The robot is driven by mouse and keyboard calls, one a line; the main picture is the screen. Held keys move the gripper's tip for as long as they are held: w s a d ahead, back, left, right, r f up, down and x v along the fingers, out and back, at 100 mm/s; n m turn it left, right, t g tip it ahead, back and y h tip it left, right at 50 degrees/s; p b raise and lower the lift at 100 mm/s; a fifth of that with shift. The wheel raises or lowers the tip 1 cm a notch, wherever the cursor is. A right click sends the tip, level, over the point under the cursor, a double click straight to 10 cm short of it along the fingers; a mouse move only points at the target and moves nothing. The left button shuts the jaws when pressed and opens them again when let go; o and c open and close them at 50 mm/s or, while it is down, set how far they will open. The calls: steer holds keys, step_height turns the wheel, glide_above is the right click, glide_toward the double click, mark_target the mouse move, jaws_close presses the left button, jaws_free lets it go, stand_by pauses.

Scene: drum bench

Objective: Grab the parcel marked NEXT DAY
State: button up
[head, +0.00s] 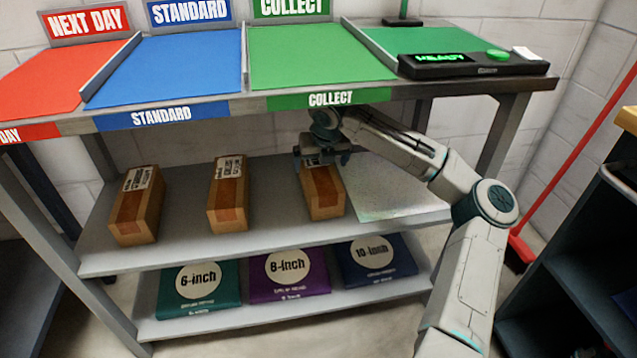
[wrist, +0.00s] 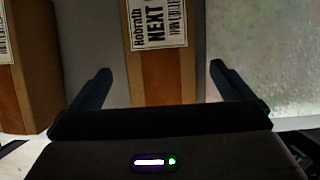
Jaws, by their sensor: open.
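The parcel marked NEXT (wrist: 158,75) lies between my open fingers in the wrist view; its label reads "NEXT" and the rest of that line is cut off. In the head view it is the rightmost brown parcel (head: 323,196) on the middle shelf. My gripper (head: 322,160) is over its far end and hides part of its label. In the wrist view my gripper (wrist: 160,85) is open, one finger on each side of the parcel, with gaps on both sides. A middle parcel (head: 228,195) and a left parcel (head: 136,205) stand on the same shelf, their labels too small to read.
The bench top (head: 285,103) with red, blue and green lanes overhangs the middle shelf (head: 185,240). A pale sheet (head: 385,188) lies right of the parcel. Several packs, one purple (head: 290,276), lie on the lower shelf. A dark shelf unit (head: 560,250) stands at right.

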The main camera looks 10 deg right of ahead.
mark_target(318, 168)
steer(key=shift+w, duration=0.35)
steer(key=shift+b+x, duration=1.2)
steer(key=shift+x, duration=1.45)
steer(key=shift+w+r, duration=0.1)
steer(key=shift+w, duration=0.05)
steer(key=c, duration=1.5)
steer(key=shift+r, duration=0.1)
steer(key=shift+c, duration=0.5)
steer(key=shift+r, duration=0.1)
